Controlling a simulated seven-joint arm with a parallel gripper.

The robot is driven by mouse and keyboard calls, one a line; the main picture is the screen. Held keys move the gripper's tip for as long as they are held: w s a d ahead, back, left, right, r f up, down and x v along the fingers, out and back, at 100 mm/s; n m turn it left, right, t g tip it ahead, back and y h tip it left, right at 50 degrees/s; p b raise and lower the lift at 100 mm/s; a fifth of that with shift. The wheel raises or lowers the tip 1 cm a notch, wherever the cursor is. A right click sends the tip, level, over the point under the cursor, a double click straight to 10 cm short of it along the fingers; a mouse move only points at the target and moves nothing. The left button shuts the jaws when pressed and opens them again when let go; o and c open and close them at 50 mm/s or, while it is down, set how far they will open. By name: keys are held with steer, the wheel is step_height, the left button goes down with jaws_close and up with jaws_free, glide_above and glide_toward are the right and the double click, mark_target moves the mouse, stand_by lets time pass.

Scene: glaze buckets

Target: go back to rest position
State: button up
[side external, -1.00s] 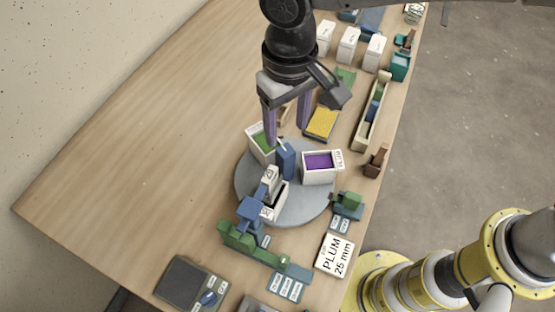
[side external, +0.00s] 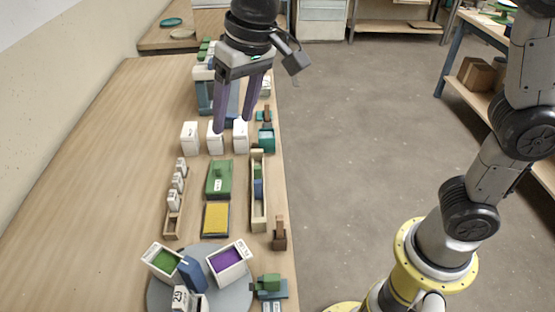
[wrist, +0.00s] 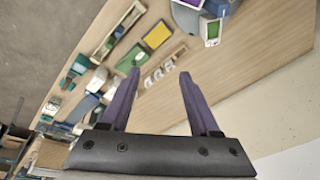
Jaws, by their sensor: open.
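My gripper (side external: 233,128) is open and empty, with its two purple fingers apart, high above the far part of the wooden table in the side view. In the wrist view my gripper (wrist: 160,80) also shows spread fingers with nothing between them. The round grey turntable (side external: 240,298) is at the near end of the table, well away from the gripper. On it stand a white bucket with green inside (side external: 164,262), a white bucket with purple inside (side external: 229,260) and a blue block (side external: 191,272).
White containers (side external: 190,138) stand in a row below the gripper in the picture. A green block (side external: 219,178), a yellow pad (side external: 215,219) and a long narrow tray (side external: 258,195) lie nearer. The table's left side (side external: 90,200) is bare.

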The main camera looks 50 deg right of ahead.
steer(key=s+d+r+m+t, duration=0.25)
steer(key=s+d, duration=0.75)
steer(key=d, duration=0.5)
steer(key=s+d+f+n+h, duration=0.1)
steer(key=s+d+f+n, duration=0.2)
steer(key=s+f, duration=0.5)
steer(key=shift+s+d+t, duration=0.35)
steer(key=shift+s+d, duration=0.05)
steer(key=shift+s, duration=0.65)
